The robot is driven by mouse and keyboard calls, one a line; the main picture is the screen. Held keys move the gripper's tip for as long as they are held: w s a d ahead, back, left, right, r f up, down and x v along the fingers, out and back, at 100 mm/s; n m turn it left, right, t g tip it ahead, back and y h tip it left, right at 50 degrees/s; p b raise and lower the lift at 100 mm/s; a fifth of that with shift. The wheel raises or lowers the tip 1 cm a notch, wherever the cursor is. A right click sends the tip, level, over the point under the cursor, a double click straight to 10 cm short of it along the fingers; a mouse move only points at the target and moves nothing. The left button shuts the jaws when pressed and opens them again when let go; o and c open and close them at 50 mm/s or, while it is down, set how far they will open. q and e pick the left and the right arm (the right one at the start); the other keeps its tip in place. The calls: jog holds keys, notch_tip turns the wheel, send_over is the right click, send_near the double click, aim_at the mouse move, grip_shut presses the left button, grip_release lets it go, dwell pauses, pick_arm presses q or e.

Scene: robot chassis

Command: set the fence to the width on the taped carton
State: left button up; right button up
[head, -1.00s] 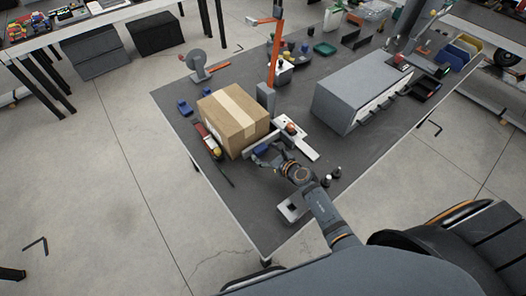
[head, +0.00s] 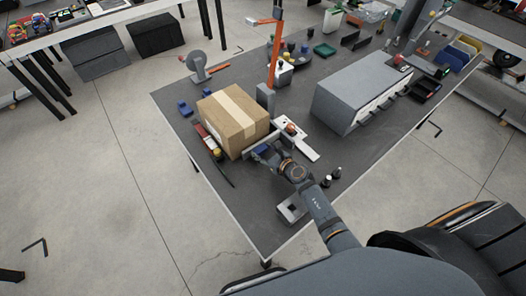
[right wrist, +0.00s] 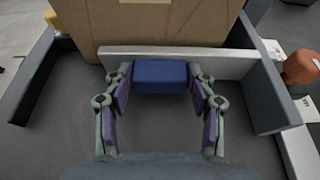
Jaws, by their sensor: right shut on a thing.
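The brown carton (head: 226,128) with a pale tape strip sits near the table's left edge. It fills the top of the right wrist view (right wrist: 165,24). The fence, a pale flat bar (right wrist: 222,62), stands along the carton's near side; whether they touch I cannot tell. A blue block (right wrist: 160,75) is on the fence's near face. My right gripper (right wrist: 160,88) is shut on this block, one finger at each end. In the head view the right gripper (head: 267,152) partly hides the block and fence. My left gripper is not in view.
A dark side wall (right wrist: 266,92) stands right of the fence in the wrist view, with an orange knob (right wrist: 301,67) beyond it. A grey drawer cabinet (head: 352,98) stands to the right. Small dark pieces (head: 331,176) and a grey block (head: 291,208) lie near my arm.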

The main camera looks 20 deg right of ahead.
jog(key=shift+w, duration=0.15)
grip_shut()
jog(key=o, duration=1.6)
grip_release()
jog(key=shift+o, duration=0.2)
jog(key=v, duration=1.2)
